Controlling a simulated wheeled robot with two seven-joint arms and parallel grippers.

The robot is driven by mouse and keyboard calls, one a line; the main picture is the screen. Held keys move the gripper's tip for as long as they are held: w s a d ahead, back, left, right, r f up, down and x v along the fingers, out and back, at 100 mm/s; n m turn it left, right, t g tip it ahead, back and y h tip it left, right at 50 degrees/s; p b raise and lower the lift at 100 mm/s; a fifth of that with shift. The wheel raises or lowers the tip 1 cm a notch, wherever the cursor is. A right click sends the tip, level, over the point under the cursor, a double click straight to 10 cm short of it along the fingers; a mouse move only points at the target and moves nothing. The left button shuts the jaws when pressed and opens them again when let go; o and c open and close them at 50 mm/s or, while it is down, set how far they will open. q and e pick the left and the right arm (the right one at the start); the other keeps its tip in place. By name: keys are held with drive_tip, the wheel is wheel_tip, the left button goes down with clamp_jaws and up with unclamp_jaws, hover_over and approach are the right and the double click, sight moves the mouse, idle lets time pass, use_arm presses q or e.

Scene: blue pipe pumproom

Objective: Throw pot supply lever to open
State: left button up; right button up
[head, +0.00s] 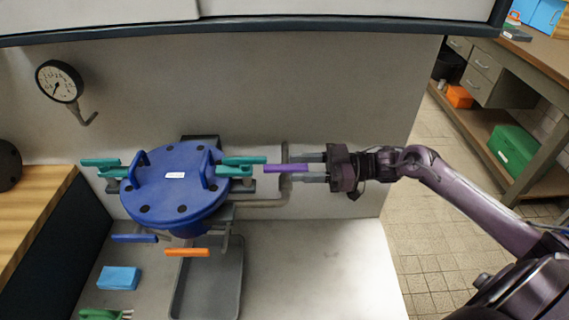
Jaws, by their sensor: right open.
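A blue round pot (172,190) with a bolted lid and two loop handles stands at centre left. Several levers surround it: a teal lever (100,162) at left, a teal lever (243,160) at right, a purple lever (286,168), a dark blue lever (134,238) and an orange lever (187,252). I cannot tell which is the pot supply lever. My right gripper (313,168) is open, pointing left, its fingers around or just beside the purple lever's right end. I cannot tell if they touch it. My left gripper is not in view.
A gauge (60,82) hangs on the back wall. A grey tray (178,308), a light blue block (119,278) and a green-handled item (104,315) lie in front. A grey pipe (285,192) runs behind the purple lever. The bench surface at front right is clear.

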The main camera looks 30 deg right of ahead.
sight(286, 166)
drive_tip(key=x, duration=0.3)
drive_tip(key=shift+w+a, duration=0.2)
drive_tip(key=shift+a, duration=0.15)
clamp_jaws()
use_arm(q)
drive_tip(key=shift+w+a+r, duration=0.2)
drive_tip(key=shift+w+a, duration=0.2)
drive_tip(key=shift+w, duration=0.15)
use_arm(e)
drive_tip(key=shift+f, duration=0.1)
